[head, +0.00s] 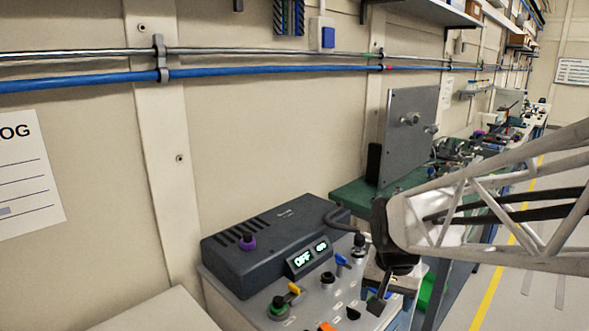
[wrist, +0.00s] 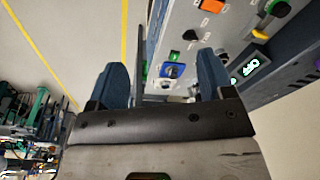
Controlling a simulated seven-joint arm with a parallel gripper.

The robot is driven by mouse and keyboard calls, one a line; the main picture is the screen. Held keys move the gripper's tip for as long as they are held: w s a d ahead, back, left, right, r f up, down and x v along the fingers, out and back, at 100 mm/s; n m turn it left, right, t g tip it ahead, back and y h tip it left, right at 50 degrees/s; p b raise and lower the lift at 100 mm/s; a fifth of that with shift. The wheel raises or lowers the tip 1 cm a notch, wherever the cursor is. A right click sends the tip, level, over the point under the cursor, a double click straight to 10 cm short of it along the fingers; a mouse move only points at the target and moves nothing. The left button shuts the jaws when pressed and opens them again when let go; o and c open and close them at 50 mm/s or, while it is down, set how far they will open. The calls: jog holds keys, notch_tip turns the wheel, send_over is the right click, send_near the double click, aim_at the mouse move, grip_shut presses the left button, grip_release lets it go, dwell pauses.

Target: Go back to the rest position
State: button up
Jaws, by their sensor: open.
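My gripper (head: 379,300) hangs from the white lattice arm at the right of the head view, above the right part of a grey control panel (head: 248,308). In the wrist view my gripper (wrist: 162,72) has its two blue fingers wide apart, with nothing held between them. The panel shows beyond the fingers, with a blue knob (wrist: 172,71), a green button (wrist: 174,56) and an orange button (wrist: 211,6). In the head view my gripper and arm hide part of the panel's right side.
A dark box (head: 275,240) with a purple knob and a lit display (head: 308,258), which seems to read OFF, sits at the panel's back. An upright grey plate (head: 408,135) stands on the green bench behind. Open floor with a yellow line (head: 492,290) lies right.

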jog(key=s+r+n, duration=0.1)
jog(key=s+n, duration=0.1)
jog(key=s, duration=0.5)
jog(key=s+r+n+t, duration=0.1)
jog(key=s+r+n, duration=0.1)
jog(key=s, duration=0.5)
jog(key=shift+s+d+r, duration=0.25)
jog(key=shift+s+d, duration=0.05)
